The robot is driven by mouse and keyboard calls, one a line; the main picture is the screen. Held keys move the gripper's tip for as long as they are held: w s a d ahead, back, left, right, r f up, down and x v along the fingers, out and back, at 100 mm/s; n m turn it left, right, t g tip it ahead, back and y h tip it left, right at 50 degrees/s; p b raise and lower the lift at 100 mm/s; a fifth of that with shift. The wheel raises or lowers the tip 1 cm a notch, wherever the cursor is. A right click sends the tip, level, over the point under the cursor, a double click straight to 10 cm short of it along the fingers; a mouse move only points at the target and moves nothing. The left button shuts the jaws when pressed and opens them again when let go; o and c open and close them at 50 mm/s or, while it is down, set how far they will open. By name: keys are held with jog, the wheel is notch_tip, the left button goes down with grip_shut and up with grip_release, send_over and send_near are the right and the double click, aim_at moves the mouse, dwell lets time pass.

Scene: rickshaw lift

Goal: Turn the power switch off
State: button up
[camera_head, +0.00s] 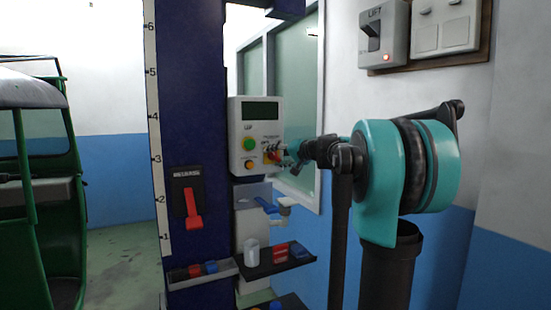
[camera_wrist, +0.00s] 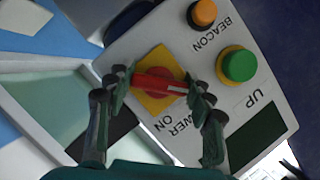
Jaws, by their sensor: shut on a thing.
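The power switch is a red rotary knob (camera_wrist: 160,83) on a yellow square plate, with "POWER ON" lettering beside it in the wrist view. A pale line marks the right end of its handle there. My gripper (camera_wrist: 158,90) has one finger at each end of the handle and is shut on it. In the head view my gripper (camera_head: 281,157) reaches from the right to the lower right of the pale control box (camera_head: 237,115), hiding most of the switch.
A green UP button (camera_wrist: 238,65) and an orange BEACON button (camera_wrist: 203,13) sit close to the switch. Below the box are a shelf (camera_head: 267,268) with small items and a red lever (camera_head: 192,203) on the blue column. A wall LIFT switch (camera_head: 375,35) is at upper right.

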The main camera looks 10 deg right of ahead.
dwell(0.5)
jog(key=o, duration=1.2)
jog(key=shift+c, duration=0.2)
jog(key=v, duration=1.2)
jog(key=shift+a, duration=0.1)
